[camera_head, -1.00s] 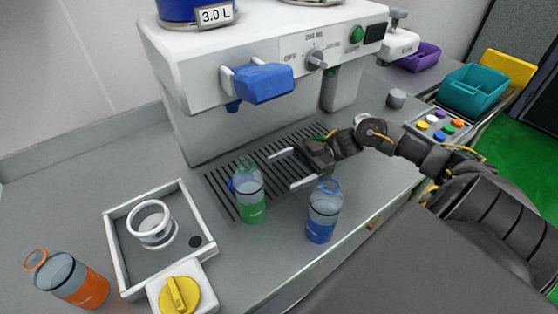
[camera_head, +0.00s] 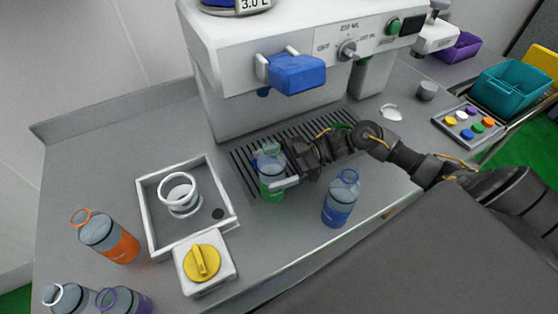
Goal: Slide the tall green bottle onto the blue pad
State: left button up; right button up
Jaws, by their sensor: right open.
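The green bottle (camera_head: 271,186) is clear with a green base and stands upright at the left part of the dark slotted grate under the machine. My right gripper (camera_head: 268,171) reaches in from the right, its jaws open around the bottle. One pale finger crosses in front of the bottle; the other is mostly hidden behind it. I cannot tell whether the fingers touch it. I see no blue pad in this view. My left gripper is not in view.
A blue bottle (camera_head: 341,200) stands just right of the green one, close below my right arm. The white machine (camera_head: 225,75) rises behind. A white-rimmed tray (camera_head: 149,215), yellow knob box (camera_head: 201,263) and orange bottle (camera_head: 109,238) are left. Two more bottles show at bottom left.

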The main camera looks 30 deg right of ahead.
jog(key=c, duration=1)
jog(key=w+b, duration=0.1)
jog(key=w, duration=0.1)
jog(key=w+d+b, duration=0.2)
jog(key=w, duration=0.1)
jog(key=shift+w+b, duration=0.3)
jog(key=shift+b, duration=0.05)
jog(key=shift+c, duration=0.2)
jog(key=shift+d, duration=0.1)
